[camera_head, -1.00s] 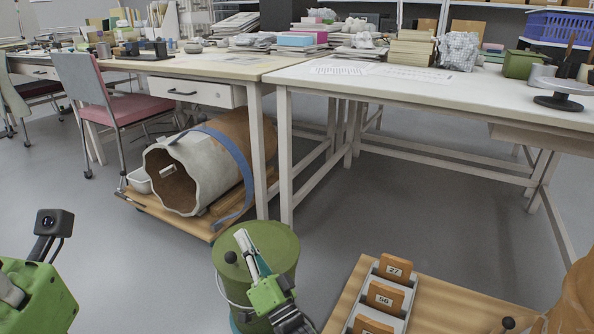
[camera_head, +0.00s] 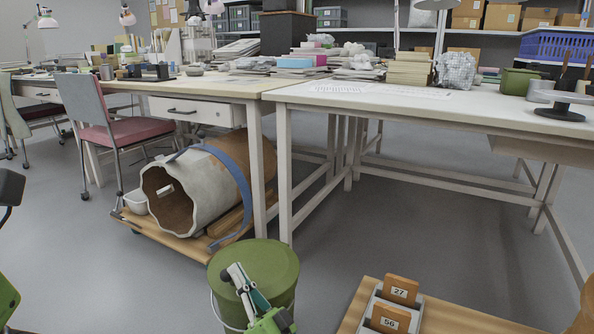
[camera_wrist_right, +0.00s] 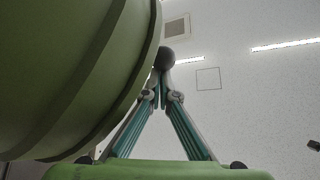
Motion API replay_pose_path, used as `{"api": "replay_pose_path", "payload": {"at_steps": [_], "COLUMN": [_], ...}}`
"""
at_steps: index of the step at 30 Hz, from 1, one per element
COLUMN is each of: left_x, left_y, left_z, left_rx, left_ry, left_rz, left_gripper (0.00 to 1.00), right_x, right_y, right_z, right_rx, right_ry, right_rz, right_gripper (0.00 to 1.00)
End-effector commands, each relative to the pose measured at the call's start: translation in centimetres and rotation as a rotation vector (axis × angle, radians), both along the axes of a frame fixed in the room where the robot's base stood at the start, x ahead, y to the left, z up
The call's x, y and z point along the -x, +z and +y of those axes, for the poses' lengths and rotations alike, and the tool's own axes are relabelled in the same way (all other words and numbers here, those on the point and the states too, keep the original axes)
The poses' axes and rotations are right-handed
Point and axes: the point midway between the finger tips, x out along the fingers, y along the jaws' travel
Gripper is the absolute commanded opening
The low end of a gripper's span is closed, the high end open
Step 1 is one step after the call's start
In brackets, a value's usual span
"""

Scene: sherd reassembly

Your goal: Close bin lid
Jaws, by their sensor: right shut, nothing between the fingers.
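The green round bin (camera_head: 283,303) stands on the floor at the bottom middle of the head view. Its green lid (camera_head: 270,258) lies over the top and looks roughly level; I cannot tell whether a gap is left at the rim. My right gripper (camera_head: 238,275) is over the near left part of the lid in that view, shut and empty. In the right wrist view the gripper (camera_wrist_right: 164,75) has its fingertips together by a dark round knob (camera_wrist_right: 165,58). A large green curved surface (camera_wrist_right: 80,70) fills the left there. My left gripper's fingers are out of view.
A wooden board (camera_head: 440,315) with numbered cards (camera_head: 400,290) is right of the bin. Behind the bin are a worktable (camera_head: 400,105) and a low wooden dolly (camera_head: 180,244) bearing a large broken jar (camera_head: 190,195). Grey floor is open between them.

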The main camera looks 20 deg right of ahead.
Motion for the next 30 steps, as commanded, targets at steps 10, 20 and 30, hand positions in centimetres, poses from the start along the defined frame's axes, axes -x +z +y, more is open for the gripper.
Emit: {"api": "replay_pose_path", "payload": {"at_steps": [10, 20, 30], "left_x": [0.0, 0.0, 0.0], "left_y": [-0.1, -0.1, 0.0], "left_z": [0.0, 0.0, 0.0], "left_rx": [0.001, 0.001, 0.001], "left_ry": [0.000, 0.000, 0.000], "left_rz": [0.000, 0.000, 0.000], "left_gripper": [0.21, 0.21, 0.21], "right_x": [0.5, 5.9, 11.9], "right_y": [-1.2, -2.1, -1.8], "right_z": [0.2, -2.6, -5.6], "right_rx": [0.009, 0.004, 0.001], "right_ry": [0.004, 0.002, 0.000], "right_rz": [0.018, 0.007, 0.002], "right_gripper": [0.00, 0.00, 0.00]}}
